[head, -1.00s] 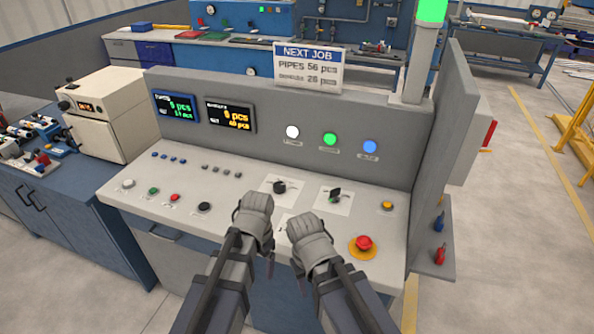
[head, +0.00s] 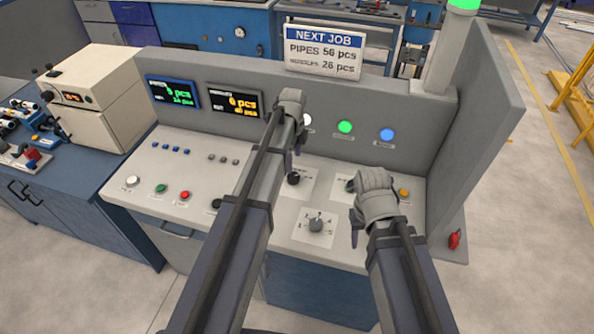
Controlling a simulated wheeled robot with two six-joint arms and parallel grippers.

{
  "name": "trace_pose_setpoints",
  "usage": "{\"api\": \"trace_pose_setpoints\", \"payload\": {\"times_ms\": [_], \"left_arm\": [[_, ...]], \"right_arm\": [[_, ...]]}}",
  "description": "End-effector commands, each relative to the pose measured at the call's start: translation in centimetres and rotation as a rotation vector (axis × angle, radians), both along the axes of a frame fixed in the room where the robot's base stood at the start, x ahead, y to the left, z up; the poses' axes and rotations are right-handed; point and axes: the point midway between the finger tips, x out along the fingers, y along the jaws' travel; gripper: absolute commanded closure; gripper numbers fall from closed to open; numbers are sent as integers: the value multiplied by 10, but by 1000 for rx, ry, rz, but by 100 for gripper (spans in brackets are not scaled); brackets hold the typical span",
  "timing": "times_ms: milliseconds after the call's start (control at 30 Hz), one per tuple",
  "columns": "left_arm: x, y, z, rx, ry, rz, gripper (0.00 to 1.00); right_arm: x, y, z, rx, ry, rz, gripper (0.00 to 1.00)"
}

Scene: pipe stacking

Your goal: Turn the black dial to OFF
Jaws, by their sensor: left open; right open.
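A black dial (head: 293,178) stands on a white label plate on the console top, just right of my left forearm. A second dark dial (head: 351,184) on another plate is partly covered by my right gripper. A grey knob (head: 316,225) sits on a third plate nearer the front. The plate markings are too small to read. My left gripper (head: 290,104) is open, in front of the console's upright panel and beyond the first dial in the picture. My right gripper (head: 374,190) is open, over the right part of the console. Neither visibly holds anything.
The console top (head: 137,205) carries several small buttons at left and an orange button (head: 404,193) at right. The upright panel has two displays (head: 234,103), a green light (head: 345,127) and a blue light (head: 387,135). A NEXT JOB sign (head: 324,52) stands behind.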

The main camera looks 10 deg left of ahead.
Motion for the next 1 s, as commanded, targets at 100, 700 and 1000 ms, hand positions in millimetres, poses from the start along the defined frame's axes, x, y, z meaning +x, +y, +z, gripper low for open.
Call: {"api": "trace_pose_setpoints", "payload": {"times_ms": [100,700,1000], "left_arm": [[0,0,-9,0,0,1,13],[0,0,-75,0,0,2,13],[0,0,-76,0,0,2,13]], "right_arm": [[0,0,-9,0,0,0,50],[0,0,-75,0,0,-2,50],[0,0,-76,0,0,-2,50]]}}
